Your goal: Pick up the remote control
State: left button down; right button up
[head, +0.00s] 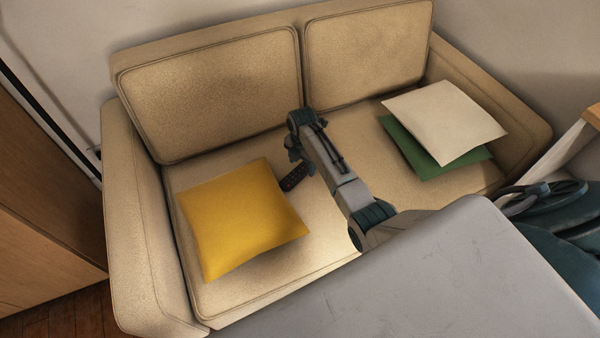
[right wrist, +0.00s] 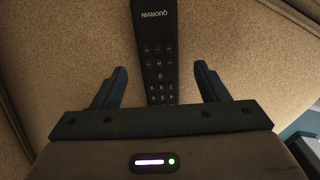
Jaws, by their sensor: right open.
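The remote control (head: 294,178) is a dark, narrow bar lying on the sofa seat beside the yellow cushion, partly hidden by my right gripper and arm in the head view. My right gripper (head: 292,158) is open, one finger on each side of the remote, with a gap on both sides. My left gripper is not in view.
The beige sofa (head: 345,130) has a yellow cushion (head: 240,215) at left, close to the remote. A cream cushion (head: 445,120) lies on a green cushion (head: 420,160) at right. A grey surface (head: 450,280) fills the front. A wooden cabinet (head: 45,210) stands at left.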

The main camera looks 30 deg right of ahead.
notch_tip(320, 180, down, 2)
jog(key=shift+c, duration=0.2)
jog(key=c, duration=1.1)
jog(key=shift+o, duration=0.2)
jog(key=shift+r, duration=0.1)
